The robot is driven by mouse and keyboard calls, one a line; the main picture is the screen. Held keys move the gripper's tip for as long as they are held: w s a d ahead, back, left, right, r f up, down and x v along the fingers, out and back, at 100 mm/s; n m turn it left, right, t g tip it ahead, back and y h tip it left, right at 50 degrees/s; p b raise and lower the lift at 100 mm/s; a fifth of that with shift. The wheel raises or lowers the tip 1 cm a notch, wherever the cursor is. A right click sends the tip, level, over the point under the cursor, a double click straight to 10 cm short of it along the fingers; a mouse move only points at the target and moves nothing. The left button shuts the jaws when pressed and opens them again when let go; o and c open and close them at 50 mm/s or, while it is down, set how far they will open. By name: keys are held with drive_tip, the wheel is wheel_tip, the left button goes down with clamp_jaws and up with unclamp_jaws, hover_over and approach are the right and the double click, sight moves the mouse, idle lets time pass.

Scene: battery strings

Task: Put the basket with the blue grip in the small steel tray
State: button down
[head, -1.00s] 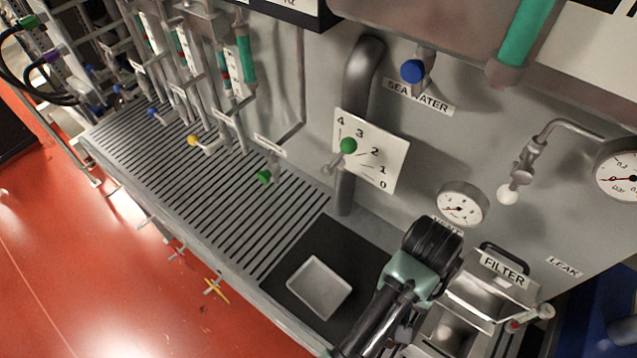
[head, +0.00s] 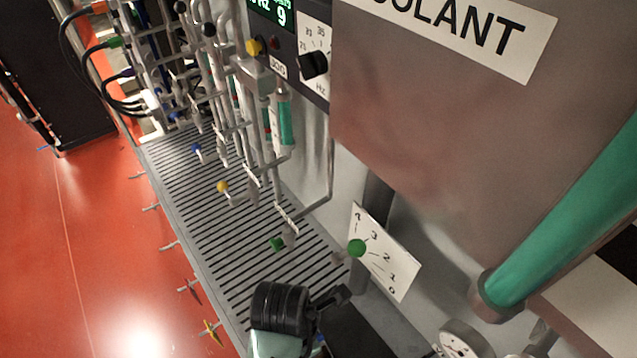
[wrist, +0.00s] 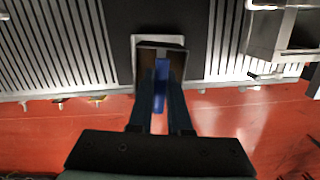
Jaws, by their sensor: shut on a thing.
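In the wrist view my gripper (wrist: 161,98) is shut on the blue grip (wrist: 161,72) of the basket, which stands out between the two dark fingers. The basket body (wrist: 160,46) is mostly hidden by the grip and fingers. The pale rim of the small steel tray (wrist: 137,41) shows around and behind the basket. The basket lines up with the tray from this angle, but I cannot tell whether it touches it. In the head view my black wrist is at the bottom, and the tray and basket are hidden or out of frame.
A black mat (head: 358,338) lies beside the slatted grating (head: 215,215). Pipes and a green-knobbed lever (head: 357,248) with a number plate (head: 388,265) rise behind. Valve handles with coloured knobs stick out along the bench. A steel box (wrist: 283,35) stands right in the wrist view.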

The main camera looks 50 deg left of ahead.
drive_tip(key=shift+s+a+f+n, duration=0.15)
drive_tip(key=shift+s+n, duration=0.1)
drive_tip(key=shift+n, duration=0.15)
wheel_tip(320, 180, down, 4)
drive_tip(key=shift+s+f+p, duration=0.1)
drive_tip(key=shift+p, duration=0.25)
drive_tip(key=shift+f, duration=2.65)
drive_tip(key=shift+f, duration=0.15)
drive_tip(key=c, duration=0.9)
unclamp_jaws()
drive_tip(key=shift+o, duration=0.2)
drive_tip(key=r, duration=0.8)
drive_tip(key=s+r, duration=0.1)
drive_tip(key=r, duration=0.3)
drive_tip(key=shift+s+a+r, duration=0.1)
drive_tip(key=shift+a+r, duration=0.05)
drive_tip(key=shift+a, duration=0.05)
